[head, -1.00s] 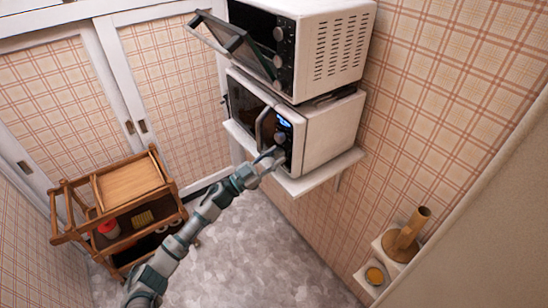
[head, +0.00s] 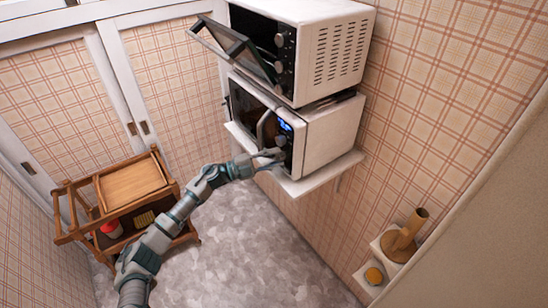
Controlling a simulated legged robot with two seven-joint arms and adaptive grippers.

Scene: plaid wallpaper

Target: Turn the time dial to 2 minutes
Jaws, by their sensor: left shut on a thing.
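The lower white microwave (head: 330,138) sits on a wall shelf, with a lit blue display (head: 285,126) on its dark control panel. A round grey knob (head: 281,140) shows below the display. My left gripper (head: 275,157) reaches in from the left and is at the lower part of this panel, its fingers shut on a dial that they mostly hide. I cannot read the dial's marks or setting. My right gripper is not in view.
An upper oven (head: 335,50) stands above, its door (head: 235,48) hanging open over the lower microwave. The white shelf (head: 318,175) juts out below. A wooden cart (head: 130,185) is at left. A small shelf at right holds a brown vase-like object (head: 402,238).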

